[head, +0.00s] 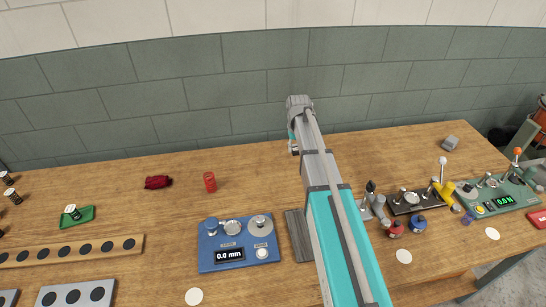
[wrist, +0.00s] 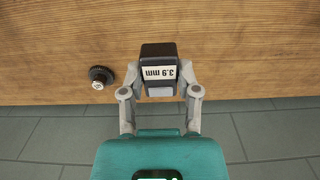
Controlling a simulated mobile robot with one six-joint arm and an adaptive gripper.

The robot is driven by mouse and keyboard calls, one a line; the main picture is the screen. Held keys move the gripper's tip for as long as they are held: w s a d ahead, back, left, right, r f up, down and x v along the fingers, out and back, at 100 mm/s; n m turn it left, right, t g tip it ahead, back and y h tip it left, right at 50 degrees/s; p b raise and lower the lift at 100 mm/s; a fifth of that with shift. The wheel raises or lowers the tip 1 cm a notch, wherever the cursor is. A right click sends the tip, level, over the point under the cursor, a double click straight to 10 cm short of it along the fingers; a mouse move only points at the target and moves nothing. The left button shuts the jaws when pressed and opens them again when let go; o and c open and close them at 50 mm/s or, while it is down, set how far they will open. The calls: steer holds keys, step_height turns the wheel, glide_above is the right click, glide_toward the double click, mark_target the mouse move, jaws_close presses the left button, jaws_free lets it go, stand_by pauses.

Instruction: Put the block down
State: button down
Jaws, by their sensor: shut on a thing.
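The block (wrist: 158,55) is black with a pale label reading "3.9 mm", upside down in the wrist view. My gripper (wrist: 158,86) is shut on it, with one grey finger on each side. The block is over the wooden table, near the edge by the tiled surface in the wrist view. I cannot tell whether it touches the table. In the head view my arm hides the block and the gripper's fingers.
A black round knob-like piece (wrist: 101,76) lies beside the block. A blue gauge (head: 208,262) reads "0.0 mm"; a grey plate (head: 296,236) adjoins my arm. A red cylinder (head: 209,182) stands left. Lever devices (head: 412,201) crowd the right.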

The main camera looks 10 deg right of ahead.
steer(key=b, duration=0.4)
glide_toward(275, 157)
steer(key=s+d+r, duration=0.1)
steer(key=s+d, duration=0.1)
steer(key=s, duration=0.2)
steer(key=w+f+b, duration=0.1)
steer(key=a+f+b, duration=0.1)
steer(key=w+f+b, duration=0.1)
steer(key=b, duration=0.1)
steer(key=shift+w+a+f, duration=0.25)
steer(key=shift+w+f, duration=0.05)
steer(key=shift+w+a+f+b, duration=0.2)
steer(key=shift+w+f+b, duration=0.15)
steer(key=shift+b, duration=0.05)
steer(key=shift+w+a+f+b, duration=0.15)
steer(key=shift+w+f+b, duration=0.2)
steer(key=shift+f+b, duration=1.65)
steer(key=shift+f, duration=0.1)
steer(key=shift+c, duration=1.6)
jaws_free()
